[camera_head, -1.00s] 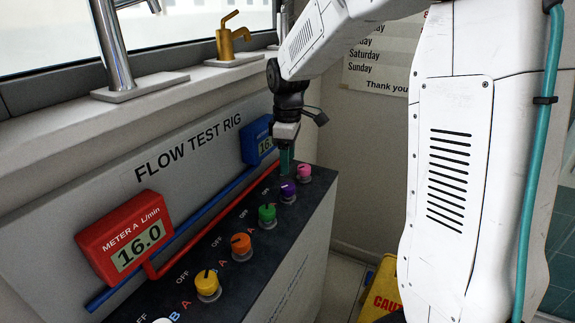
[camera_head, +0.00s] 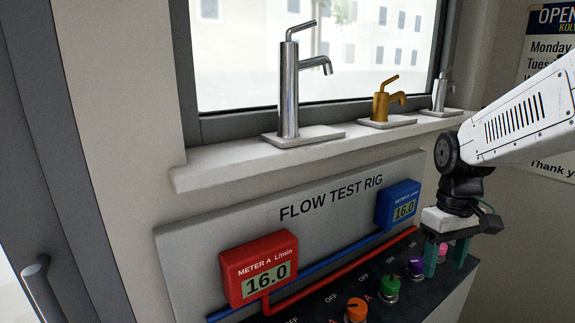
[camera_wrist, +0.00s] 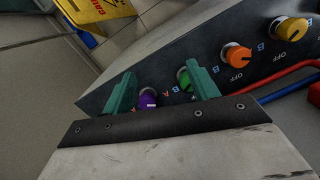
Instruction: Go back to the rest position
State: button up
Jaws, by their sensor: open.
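My gripper (camera_head: 446,257) is open, with its two green fingers pointing down over the right end of the flow test rig (camera_head: 300,232). In the head view the pink knob (camera_head: 443,249) shows between the fingers, and the purple knob (camera_head: 415,267) is just left of them. In the wrist view the open fingers (camera_wrist: 161,88) stand apart, with the purple knob (camera_wrist: 148,99) and the green knob (camera_wrist: 184,79) showing beyond them. No object is held between the fingers. I cannot tell whether a finger touches a knob.
A red meter (camera_head: 259,268) and a blue meter (camera_head: 398,204), both reading 16.0, sit on the rig's panel. Orange (camera_head: 356,310) and green (camera_head: 389,289) knobs lie further left. Taps stand on the window sill (camera_head: 230,170). A yellow caution sign (camera_wrist: 95,14) is on the floor.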

jog(key=s+a+r+m+t, duration=0.1)
jog(key=s+a+r, duration=0.1)
jog(key=s, duration=0.7)
jog(key=s+a+r+m+t, duration=0.1)
jog(key=s+r+m, duration=0.1)
jog(key=s, duration=0.7)
jog(key=shift+s+a+r+t, duration=0.3)
jog(key=shift+a+t, duration=0.1)
